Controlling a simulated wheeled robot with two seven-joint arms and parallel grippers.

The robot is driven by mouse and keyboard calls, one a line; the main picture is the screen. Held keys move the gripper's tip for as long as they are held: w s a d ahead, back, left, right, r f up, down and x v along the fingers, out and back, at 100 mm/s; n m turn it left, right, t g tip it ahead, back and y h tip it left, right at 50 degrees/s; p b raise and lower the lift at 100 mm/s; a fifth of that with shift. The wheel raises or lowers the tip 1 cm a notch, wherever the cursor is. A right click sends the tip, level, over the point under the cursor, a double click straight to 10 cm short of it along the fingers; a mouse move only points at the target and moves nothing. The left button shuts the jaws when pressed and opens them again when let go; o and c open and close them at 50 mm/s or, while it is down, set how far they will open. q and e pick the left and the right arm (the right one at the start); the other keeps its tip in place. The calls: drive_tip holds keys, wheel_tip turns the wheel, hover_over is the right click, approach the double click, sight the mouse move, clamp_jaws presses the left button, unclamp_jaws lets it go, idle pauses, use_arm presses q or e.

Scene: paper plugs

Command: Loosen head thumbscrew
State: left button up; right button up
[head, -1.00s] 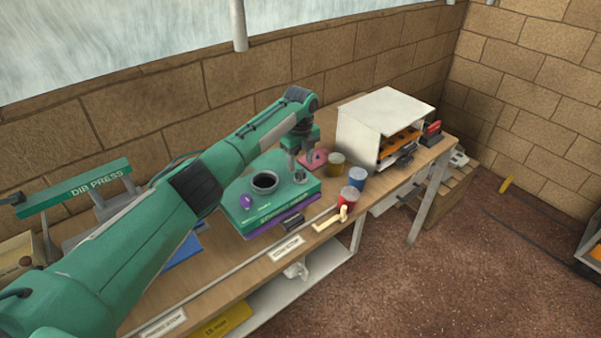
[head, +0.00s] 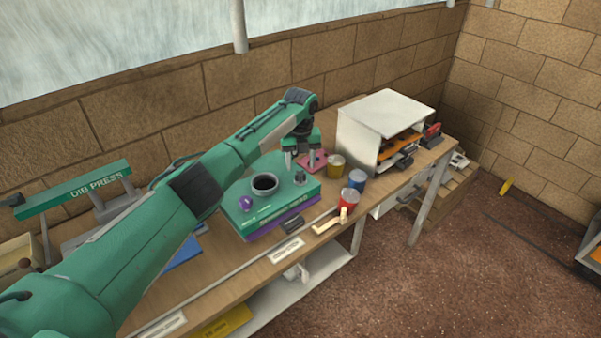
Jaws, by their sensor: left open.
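The green machine head (head: 272,210) with a purple base lies on the bench. A small dark knob (head: 300,178), which looks like the thumbscrew, stands near its far right corner. A purple knob (head: 246,204) sits at its left, beside a dark round opening (head: 264,184). My left gripper (head: 301,165) is open, with its fingers pointing down and spread apart just above and behind the dark knob. It looks clear of the knob, with nothing between the fingers. How far the knob is turned cannot be seen. My right gripper is not in view.
Yellow (head: 336,165), blue (head: 357,180) and red (head: 349,197) cans stand right of the machine, with a cream-handled tool (head: 328,222) in front. A pink item (head: 313,160) lies behind. A white cabinet (head: 386,115) stands further right.

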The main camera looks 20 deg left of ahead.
sight(300, 173)
use_arm(q)
drive_tip(key=shift+f+b, duration=1.05)
drive_tip(key=shift+f, duration=0.95)
drive_tip(key=c, duration=0.9)
drive_tip(key=shift+c, duration=0.2)
drive_tip(key=shift+r, duration=0.1)
